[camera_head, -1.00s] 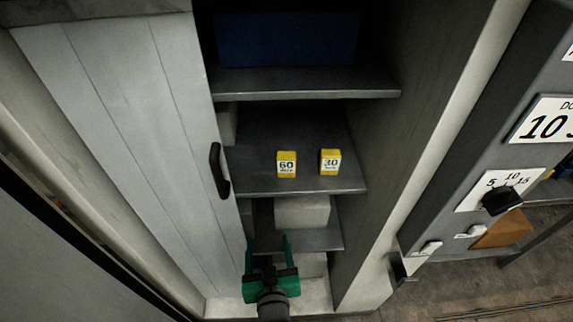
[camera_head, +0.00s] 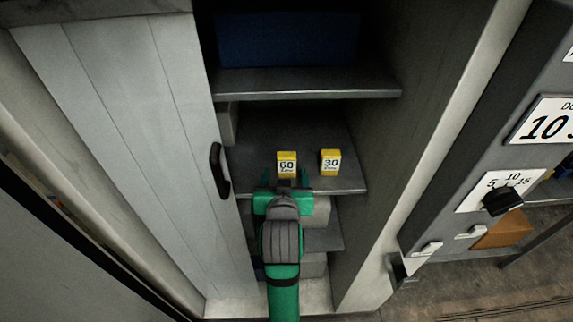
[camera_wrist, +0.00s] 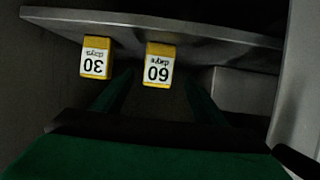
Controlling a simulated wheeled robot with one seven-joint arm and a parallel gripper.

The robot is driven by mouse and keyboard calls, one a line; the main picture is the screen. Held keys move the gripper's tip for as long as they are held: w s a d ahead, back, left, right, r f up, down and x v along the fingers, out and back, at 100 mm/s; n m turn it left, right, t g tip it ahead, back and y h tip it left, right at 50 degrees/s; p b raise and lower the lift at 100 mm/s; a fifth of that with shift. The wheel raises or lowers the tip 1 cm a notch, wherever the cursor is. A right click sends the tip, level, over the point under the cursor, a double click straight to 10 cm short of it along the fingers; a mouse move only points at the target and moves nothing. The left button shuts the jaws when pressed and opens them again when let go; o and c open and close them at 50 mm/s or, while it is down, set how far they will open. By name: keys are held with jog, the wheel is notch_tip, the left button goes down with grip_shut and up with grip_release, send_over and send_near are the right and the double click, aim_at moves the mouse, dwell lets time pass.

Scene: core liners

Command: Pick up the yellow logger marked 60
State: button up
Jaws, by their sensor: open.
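The yellow logger marked 60 (camera_head: 287,163) stands on the middle shelf of the cabinet, near its front edge. It also shows in the wrist view (camera_wrist: 159,65), upside down, between the lines of my two fingers. My gripper (camera_head: 287,182) is open just in front of this logger, with its green fingers spread to either side. In the wrist view my gripper (camera_wrist: 155,92) has nothing between its fingers. The logger's lower part is partly hidden by my gripper in the head view. I cannot tell whether the fingertips reach beside it.
A second yellow logger marked 30 (camera_head: 330,162) stands close to the right on the same shelf (camera_head: 345,184). An upper shelf (camera_head: 305,83) holds a blue box (camera_head: 287,40). The open cabinet door, with a black handle (camera_head: 219,170), is at the left.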

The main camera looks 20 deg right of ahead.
aim_at(287, 166)
jog(key=x, duration=0.8)
jog(key=shift+w+d, duration=0.1)
jog(key=shift+d, duration=0.1)
jog(key=c, duration=1.2)
